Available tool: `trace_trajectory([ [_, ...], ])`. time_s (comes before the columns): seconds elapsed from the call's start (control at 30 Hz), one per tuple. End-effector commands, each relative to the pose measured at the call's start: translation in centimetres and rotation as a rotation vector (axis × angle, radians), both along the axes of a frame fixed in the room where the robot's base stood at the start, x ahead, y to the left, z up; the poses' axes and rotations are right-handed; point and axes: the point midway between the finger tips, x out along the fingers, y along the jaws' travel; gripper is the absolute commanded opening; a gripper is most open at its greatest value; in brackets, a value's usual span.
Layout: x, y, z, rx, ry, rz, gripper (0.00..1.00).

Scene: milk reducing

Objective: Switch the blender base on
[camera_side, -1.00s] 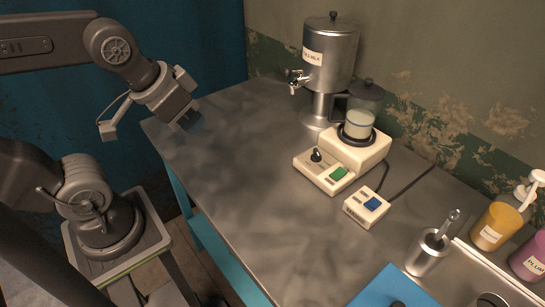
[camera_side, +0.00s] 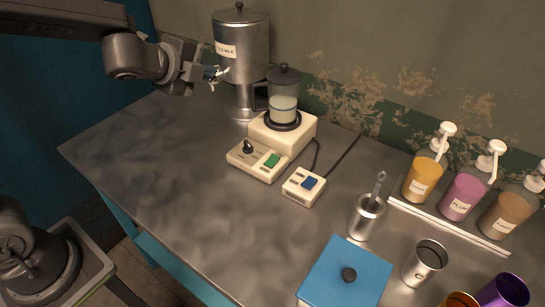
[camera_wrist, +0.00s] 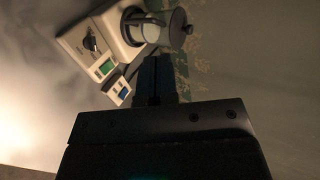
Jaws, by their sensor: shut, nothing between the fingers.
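The cream blender base (camera_side: 297,133) stands on the metal table, with a black knob (camera_side: 248,147) and a green switch (camera_side: 272,160) on its front panel. It also shows in the wrist view (camera_wrist: 113,24), with the green switch (camera_wrist: 106,68). A lidded jug (camera_side: 284,106) of whitish liquid stands on the base. A separate cream box (camera_side: 293,194) with a blue switch (camera_side: 309,183) lies in front of it. My gripper (camera_side: 217,74) is shut and empty, raised to the left of the jug, by the steel dispenser; it also shows in the wrist view (camera_wrist: 155,80). Switch positions cannot be told.
The steel milk dispenser (camera_side: 242,45) stands behind the base's left. A metal cup with a utensil (camera_side: 366,218), a blue lidded box (camera_side: 345,280) and three pump bottles, including an orange one (camera_side: 423,178), are to the right. The table's left part (camera_side: 150,140) is clear.

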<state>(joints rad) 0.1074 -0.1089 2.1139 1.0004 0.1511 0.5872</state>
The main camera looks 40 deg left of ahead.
Motion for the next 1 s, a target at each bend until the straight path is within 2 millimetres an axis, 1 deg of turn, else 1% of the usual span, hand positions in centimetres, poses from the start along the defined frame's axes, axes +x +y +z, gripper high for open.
trace_trajectory([
  [0.03, 1.6, -1.2, -0.9, 0.095, -0.008, -0.121, 0.0],
  [0.1, 3.5, -2.9, -2.1, 0.232, -0.03, -0.306, 0.0],
  [0.17, 4.8, -4.5, -3.4, 0.341, -0.047, -0.464, 0.0],
  [0.2, 5.4, -5.5, -4.4, 0.408, -0.057, -0.567, 0.0],
  [0.3, 6.4, -7.7, -6.9, 0.549, -0.08, -0.805, 0.0],
  [0.4, 6.7, -9.2, -9.1, 0.649, -0.099, -0.996, 0.0],
  [0.5, 6.7, -10.1, -10.7, 0.714, -0.112, -1.127, 0.0],
  [0.6, 6.7, -10.6, -11.5, 0.747, -0.119, -1.199, 0.0],
  [0.67, 6.6, -10.7, -11.7, 0.754, -0.122, -1.219, 0.0],
  [1.0, 6.6, -10.7, -11.8, 0.756, -0.121, -1.222, 0.0],
])
